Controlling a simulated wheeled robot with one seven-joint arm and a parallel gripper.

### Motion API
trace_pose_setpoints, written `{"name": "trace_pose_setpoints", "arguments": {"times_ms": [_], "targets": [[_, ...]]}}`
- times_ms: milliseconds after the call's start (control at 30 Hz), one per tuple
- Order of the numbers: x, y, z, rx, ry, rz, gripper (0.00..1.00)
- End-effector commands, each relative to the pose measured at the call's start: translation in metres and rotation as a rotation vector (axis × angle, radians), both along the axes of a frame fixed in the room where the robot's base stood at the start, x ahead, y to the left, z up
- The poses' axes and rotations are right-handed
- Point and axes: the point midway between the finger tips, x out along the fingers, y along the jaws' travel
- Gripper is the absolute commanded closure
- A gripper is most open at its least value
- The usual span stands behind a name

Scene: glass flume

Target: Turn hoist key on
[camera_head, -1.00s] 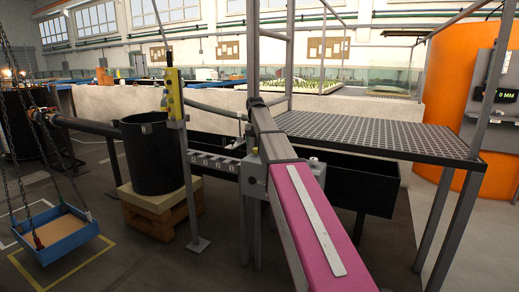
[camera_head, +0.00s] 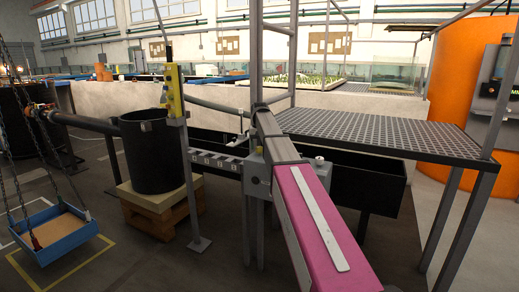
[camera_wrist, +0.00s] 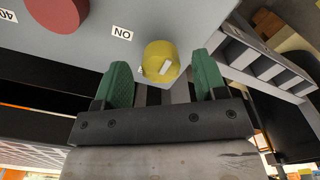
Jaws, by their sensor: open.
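In the wrist view, a round yellow key knob (camera_wrist: 160,57) with a pale raised mark stands on a grey box (camera_wrist: 180,18). A white label reading ON, upside down in the picture, is just left of the knob. My gripper (camera_wrist: 161,64) is open, with one green finger on each side of the knob. The left finger is farther from it than the right one. I cannot tell whether either finger touches it. In the head view I cannot make out my gripper or the knob.
A large red button (camera_wrist: 58,10) is on the same box. A slotted rail (camera_wrist: 262,62) runs close to the right finger. In the head view are a black tub (camera_head: 150,155), a blue tray (camera_head: 60,232) hung on chains, and a grating platform (camera_head: 375,135).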

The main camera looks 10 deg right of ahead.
Motion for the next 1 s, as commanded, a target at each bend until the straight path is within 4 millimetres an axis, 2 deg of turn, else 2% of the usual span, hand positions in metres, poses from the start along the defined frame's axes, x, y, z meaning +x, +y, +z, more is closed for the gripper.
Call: {"name": "trace_pose_setpoints", "arguments": {"times_ms": [200,467,567,600,633,1000], "targets": [[0.0000,0.0000,-0.0134,0.000,-0.001,0.000,0.35],[0.0001,0.0000,-0.0141,0.000,-0.001,0.000,0.35],[0.0001,0.0000,-0.0140,0.000,-0.001,0.000,0.64],[0.0001,0.0000,-0.0139,0.000,-0.001,0.000,0.77],[0.0001,0.0000,-0.0139,0.000,-0.001,0.000,0.84],[0.0001,-0.0002,-0.0137,0.000,0.000,0.042,0.83]]}}
